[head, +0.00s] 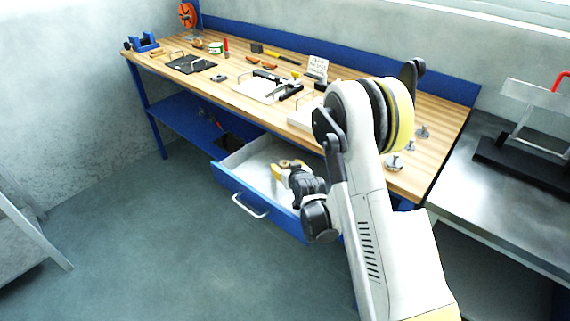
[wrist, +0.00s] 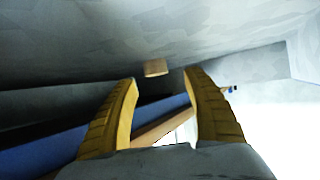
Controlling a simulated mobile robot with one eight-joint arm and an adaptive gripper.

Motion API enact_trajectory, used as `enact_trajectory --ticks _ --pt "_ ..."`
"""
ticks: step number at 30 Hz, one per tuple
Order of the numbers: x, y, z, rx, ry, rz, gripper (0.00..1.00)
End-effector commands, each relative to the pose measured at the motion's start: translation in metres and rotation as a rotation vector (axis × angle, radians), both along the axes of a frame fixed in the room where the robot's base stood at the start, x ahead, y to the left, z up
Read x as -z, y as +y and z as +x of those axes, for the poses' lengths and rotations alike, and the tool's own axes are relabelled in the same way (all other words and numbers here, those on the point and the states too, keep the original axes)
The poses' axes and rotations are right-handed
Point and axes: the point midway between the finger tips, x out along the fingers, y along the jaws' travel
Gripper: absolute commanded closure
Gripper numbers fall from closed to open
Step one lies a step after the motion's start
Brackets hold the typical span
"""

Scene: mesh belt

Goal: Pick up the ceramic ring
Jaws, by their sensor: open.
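My gripper (head: 287,167) is over the open drawer (head: 228,178) under the workbench, its yellow fingers pointing into the drawer space. In the wrist view my gripper (wrist: 161,77) is open, with its two yellow fingers apart and nothing held between them. A small tan block-like piece (wrist: 155,68) shows beyond the fingertips, between them in the picture and apart from them. I cannot tell whether it is the ceramic ring. No ring shape is clear in the drawer in the head view, where my gripper and arm hide part of the inside.
The wooden workbench (head: 165,52) carries tools, a black mat (head: 190,64), a white and green tub (head: 215,48) and a small sign (head: 317,68). A metal table (head: 515,190) stands at the right. The floor in front of the drawer is clear.

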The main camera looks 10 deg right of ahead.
Motion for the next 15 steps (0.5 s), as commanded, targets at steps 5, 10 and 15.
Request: enact_trajectory --ticks 5,10,15 --pt "0.020 -0.005 0.025 0.000 0.000 -0.001 0.41" --pt "0.023 -0.004 0.039 0.000 0.001 -0.001 0.41" --pt "0.022 -0.004 0.039 0.000 0.000 -0.001 0.41"
